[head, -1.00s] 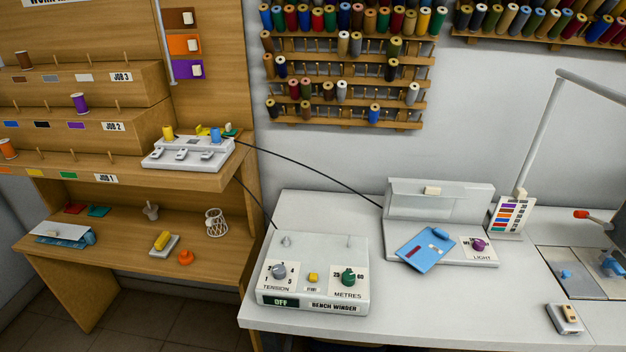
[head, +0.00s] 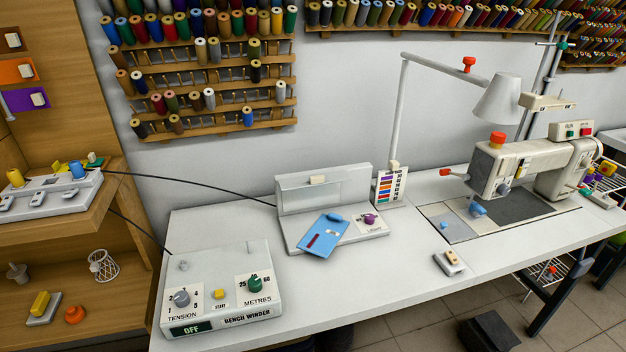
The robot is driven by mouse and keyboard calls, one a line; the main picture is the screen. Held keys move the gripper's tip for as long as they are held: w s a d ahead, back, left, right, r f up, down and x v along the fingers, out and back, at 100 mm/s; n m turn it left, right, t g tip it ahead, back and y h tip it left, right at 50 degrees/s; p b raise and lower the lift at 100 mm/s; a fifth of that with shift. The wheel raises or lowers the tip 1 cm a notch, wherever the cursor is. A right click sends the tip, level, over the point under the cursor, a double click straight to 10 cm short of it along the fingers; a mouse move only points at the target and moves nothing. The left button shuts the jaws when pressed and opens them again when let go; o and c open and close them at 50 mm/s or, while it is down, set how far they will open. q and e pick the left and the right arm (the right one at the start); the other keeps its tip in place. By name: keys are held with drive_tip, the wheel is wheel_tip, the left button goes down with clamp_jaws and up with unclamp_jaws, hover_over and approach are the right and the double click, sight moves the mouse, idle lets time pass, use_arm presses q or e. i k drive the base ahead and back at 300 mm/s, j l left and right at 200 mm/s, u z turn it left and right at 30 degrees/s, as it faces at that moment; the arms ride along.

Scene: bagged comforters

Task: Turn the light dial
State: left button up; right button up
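The light dial is a purple knob (head: 369,219) on a white label plate (head: 366,227), on the low front part of a grey-white unit (head: 290,233) at the back of the white bench. The label read LIGHT a moment ago; its lettering is now too small to read surely. A blue card (head: 322,235) leans on the unit just left of the dial, with a blue clip or knob at its top. The dial itself is uncovered. Neither of my grippers shows in the head view.
The bench winder (head: 222,290) stands front left, its display reading OFF. A lamp (head: 497,98) on a bent arm and a sewing machine (head: 535,165) stand to the right. A small beige switch (head: 450,261) lies on the bench (head: 375,290), which is otherwise clear in front of the dial.

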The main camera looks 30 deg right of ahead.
sight(369, 218)
drive_tip(key=z, duration=1.3)
